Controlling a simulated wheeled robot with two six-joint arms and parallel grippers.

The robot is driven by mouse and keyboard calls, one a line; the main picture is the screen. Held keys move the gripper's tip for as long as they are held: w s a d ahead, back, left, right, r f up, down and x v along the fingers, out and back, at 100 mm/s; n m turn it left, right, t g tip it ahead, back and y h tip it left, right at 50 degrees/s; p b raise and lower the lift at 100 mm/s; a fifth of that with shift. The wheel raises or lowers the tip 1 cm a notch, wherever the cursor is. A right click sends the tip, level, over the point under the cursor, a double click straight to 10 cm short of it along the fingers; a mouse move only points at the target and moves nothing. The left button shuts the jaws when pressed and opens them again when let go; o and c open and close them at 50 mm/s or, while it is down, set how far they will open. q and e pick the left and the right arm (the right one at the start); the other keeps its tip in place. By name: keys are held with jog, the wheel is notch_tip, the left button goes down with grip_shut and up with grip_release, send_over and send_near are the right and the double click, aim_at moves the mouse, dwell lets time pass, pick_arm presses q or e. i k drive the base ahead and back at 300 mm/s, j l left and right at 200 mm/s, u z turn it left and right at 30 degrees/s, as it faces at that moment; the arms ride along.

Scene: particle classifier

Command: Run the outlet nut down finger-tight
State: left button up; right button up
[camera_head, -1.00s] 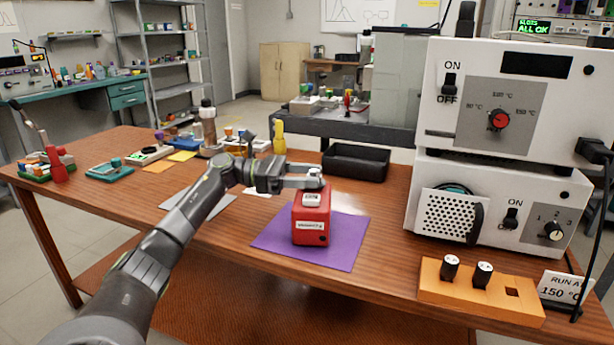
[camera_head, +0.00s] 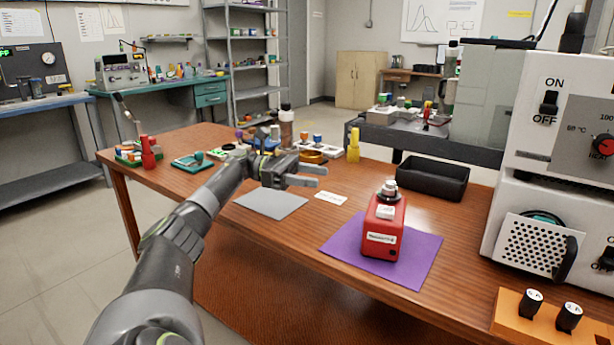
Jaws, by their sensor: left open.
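A red box-shaped device (camera_head: 382,228) with a white front label stands upright on a purple mat (camera_head: 424,255). A grey, stepped round fitting (camera_head: 389,188) sits on its top; it looks like the outlet nut, but its thread is too small to make out. My left gripper (camera_head: 319,175) is open and empty, to the left of the red device and apart from it, above the table. Its two fingers point right. My right gripper is out of view.
A grey mat (camera_head: 271,204) and a white card (camera_head: 331,198) lie left of the purple mat. A black tray (camera_head: 432,180) stands behind the device. White heater units (camera_head: 510,225) and an orange block (camera_head: 508,318) are at the right. Small items crowd the table's back left.

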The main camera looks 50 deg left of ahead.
aim_at(390, 188)
jog(key=k, duration=1)
